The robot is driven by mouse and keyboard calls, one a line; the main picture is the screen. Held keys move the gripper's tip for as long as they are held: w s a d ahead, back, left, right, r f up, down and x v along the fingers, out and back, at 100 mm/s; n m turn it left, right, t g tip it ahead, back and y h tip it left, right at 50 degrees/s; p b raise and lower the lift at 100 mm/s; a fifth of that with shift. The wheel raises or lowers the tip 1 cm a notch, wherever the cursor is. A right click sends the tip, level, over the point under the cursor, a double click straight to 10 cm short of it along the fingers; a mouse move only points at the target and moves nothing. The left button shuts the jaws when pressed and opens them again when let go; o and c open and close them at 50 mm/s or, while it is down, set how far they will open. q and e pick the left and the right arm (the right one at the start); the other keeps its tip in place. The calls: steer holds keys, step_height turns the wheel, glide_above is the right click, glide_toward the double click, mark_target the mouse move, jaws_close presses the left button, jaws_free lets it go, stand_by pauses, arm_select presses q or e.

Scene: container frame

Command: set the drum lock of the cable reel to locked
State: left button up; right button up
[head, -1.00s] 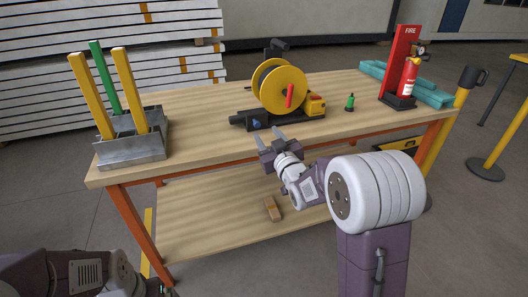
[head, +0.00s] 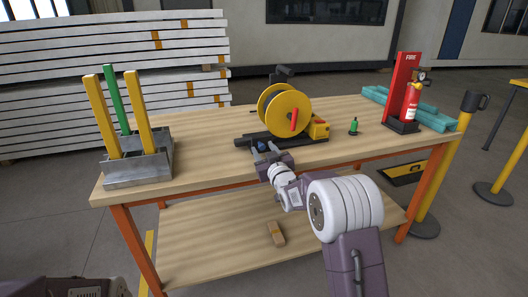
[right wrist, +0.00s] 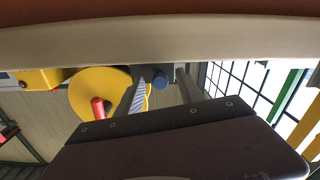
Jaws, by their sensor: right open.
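The cable reel (head: 288,108) stands on the workbench, with a yellow drum, a red handle (head: 293,119) on its face and a dark base. A small blue knob (right wrist: 160,82) is at the base's near side. I cannot tell for sure which part is the drum lock, or its setting. My right gripper (head: 264,149) is open in front of the reel's base. In the right wrist view, its fingers (right wrist: 158,92) stand either side of the blue knob, with no contact seen. My left gripper is out of view.
The bench (head: 205,180) has a front edge just under my right gripper. A metal holder (head: 138,170) with yellow and green bars stands left. A block (head: 276,234) lies on the lower shelf.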

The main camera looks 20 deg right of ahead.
jaws_close()
stand_by(1.4)
